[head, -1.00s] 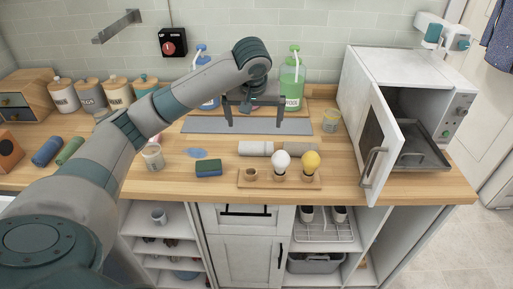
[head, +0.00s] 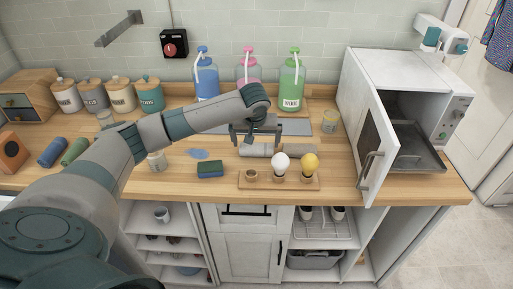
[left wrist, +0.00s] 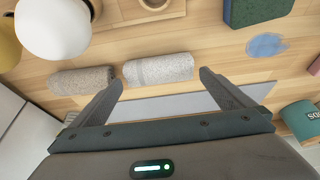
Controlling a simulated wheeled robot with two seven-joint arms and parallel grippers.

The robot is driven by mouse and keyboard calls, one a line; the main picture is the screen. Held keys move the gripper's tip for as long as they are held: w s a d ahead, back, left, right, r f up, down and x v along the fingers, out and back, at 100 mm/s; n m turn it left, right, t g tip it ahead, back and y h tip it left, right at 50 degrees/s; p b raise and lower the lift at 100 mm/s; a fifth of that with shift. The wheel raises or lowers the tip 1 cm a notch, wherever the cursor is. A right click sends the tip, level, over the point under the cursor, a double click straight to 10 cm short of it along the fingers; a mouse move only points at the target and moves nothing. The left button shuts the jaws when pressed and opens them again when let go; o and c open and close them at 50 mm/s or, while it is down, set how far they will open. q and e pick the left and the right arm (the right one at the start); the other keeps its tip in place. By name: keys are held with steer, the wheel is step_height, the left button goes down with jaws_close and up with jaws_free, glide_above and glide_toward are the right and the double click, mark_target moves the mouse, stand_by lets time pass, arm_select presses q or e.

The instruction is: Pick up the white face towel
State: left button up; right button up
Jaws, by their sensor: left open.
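The white face towel (head: 254,150) lies rolled up on the wooden counter, behind the bulb tray. It also shows in the left wrist view (left wrist: 158,69), between my spread fingertips and a little beyond them. A grey-beige rolled towel (head: 288,148) lies end to end with it on the right. My left gripper (head: 256,141) is open and empty, just above and behind the white towel. In the left wrist view the open fingers (left wrist: 162,79) point at the white towel. My right gripper is out of view.
A wooden tray (head: 262,184) with a white and a yellow bulb stands in front of the towels. A blue-green sponge (head: 210,169) lies to the left. Bottles (head: 291,80) stand behind. An open microwave door (head: 378,150) stands to the right.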

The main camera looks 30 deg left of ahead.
mark_target(257, 144)
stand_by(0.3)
arm_select(q)
steer(key=shift+w+a+f+p, duration=0.15)
steer(key=shift+w+f+p, duration=0.1)
steer(key=shift+f+p, duration=0.3)
steer(key=p+x, duration=0.1)
steer(key=x, duration=0.2)
steer(key=shift+w+r, duration=0.1)
steer(key=shift+w+f+p, duration=0.15)
steer(key=shift+f+p, duration=0.15)
steer(key=shift+f, duration=0.25)
steer(key=c, duration=0.7)
